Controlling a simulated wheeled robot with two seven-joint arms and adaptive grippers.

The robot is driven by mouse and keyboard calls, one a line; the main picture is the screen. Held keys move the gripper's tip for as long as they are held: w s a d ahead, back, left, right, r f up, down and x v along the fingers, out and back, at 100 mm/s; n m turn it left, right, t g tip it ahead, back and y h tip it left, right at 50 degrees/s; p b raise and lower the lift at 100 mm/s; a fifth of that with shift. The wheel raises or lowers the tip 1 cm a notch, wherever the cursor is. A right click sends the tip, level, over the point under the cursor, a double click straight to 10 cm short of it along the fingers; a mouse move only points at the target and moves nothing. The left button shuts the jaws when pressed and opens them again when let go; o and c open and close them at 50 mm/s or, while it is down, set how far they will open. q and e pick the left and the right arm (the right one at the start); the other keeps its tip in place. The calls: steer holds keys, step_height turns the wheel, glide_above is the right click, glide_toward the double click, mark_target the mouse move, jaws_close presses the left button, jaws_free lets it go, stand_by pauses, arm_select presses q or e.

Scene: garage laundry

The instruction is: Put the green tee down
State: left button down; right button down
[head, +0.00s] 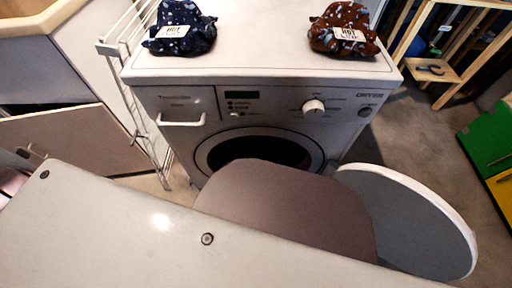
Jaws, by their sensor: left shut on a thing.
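I see no green tee in the head view. Neither of my grippers' jaws can be made out, and what my left gripper holds does not show. A large pale panel with bolts, very near the camera, covers the bottom left and hides what lies behind it.
A white rack (137,60) stands at left.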

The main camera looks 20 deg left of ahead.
arm_select(q)
steer(key=shift+f+b, duration=0.35)
steer(key=shift+f, duration=0.5)
arm_select(e)
steer(key=shift+f, duration=0.55)
steer(key=shift+a, duration=0.1)
arm_select(q)
steer(key=c, duration=1.4)
jaws_free()
steer(key=shift+f, duration=0.1)
steer(key=shift+o, duration=0.2)
arm_select(e)
steer(key=shift+r, duration=0.1)
